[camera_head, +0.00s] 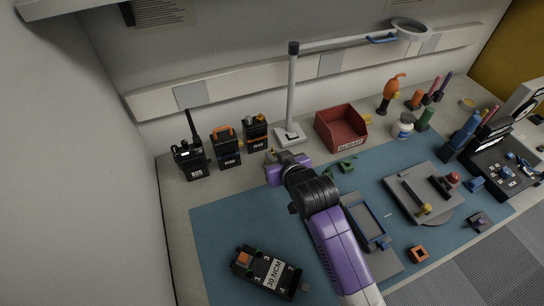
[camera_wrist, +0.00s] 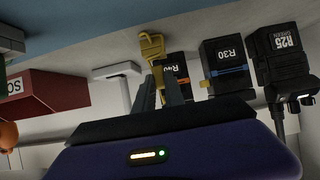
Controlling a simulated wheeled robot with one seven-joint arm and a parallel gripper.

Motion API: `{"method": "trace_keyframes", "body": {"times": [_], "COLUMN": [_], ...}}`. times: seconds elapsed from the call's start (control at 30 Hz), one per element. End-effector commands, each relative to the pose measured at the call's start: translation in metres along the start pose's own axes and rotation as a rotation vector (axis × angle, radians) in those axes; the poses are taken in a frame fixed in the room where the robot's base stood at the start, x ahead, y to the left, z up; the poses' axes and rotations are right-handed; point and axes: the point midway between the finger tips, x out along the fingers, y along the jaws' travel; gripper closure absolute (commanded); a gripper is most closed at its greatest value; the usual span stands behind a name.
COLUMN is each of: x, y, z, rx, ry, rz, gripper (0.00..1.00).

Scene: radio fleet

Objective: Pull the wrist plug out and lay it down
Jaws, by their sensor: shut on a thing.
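My gripper (camera_wrist: 158,82) is shut on a yellow thing (camera_wrist: 152,46), which looks like the wrist plug. It sticks out beyond the fingertips in the wrist view. In the head view my purple gripper (camera_head: 275,160) is at the back edge of the blue mat, just in front of the lamp base. The held thing is mostly hidden there. I cannot tell whether the plug is seated in a socket or free of it.
Radios marked R25 (camera_head: 189,160), R30 (camera_head: 225,147) and R40 (camera_head: 256,133) stand left of my gripper. The lamp base (camera_head: 290,136) is close behind. A red bin (camera_head: 342,128) stands to the right. A black 30 NCM block (camera_head: 266,272) lies on the mat (camera_head: 215,235); the mat's left part is otherwise clear.

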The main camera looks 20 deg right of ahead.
Motion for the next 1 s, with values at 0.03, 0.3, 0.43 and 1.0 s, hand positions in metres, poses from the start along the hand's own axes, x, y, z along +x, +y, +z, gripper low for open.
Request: {"method": "trace_keyframes", "body": {"times": [0.03, 0.3, 0.43, 1.0], "x": [-0.0007, -0.0025, -0.0034, -0.0063], "y": [0.0000, 0.0000, 0.0000, -0.0001], "z": [-0.0015, -0.0046, -0.0062, -0.0112], "rx": [0.000, 0.000, 0.000, 0.000], "ry": [0.000, 0.000, 0.000, 0.000], "rz": [0.000, 0.000, 0.000, 0.000], "gripper": [1.00, 1.00, 1.00, 1.00]}}
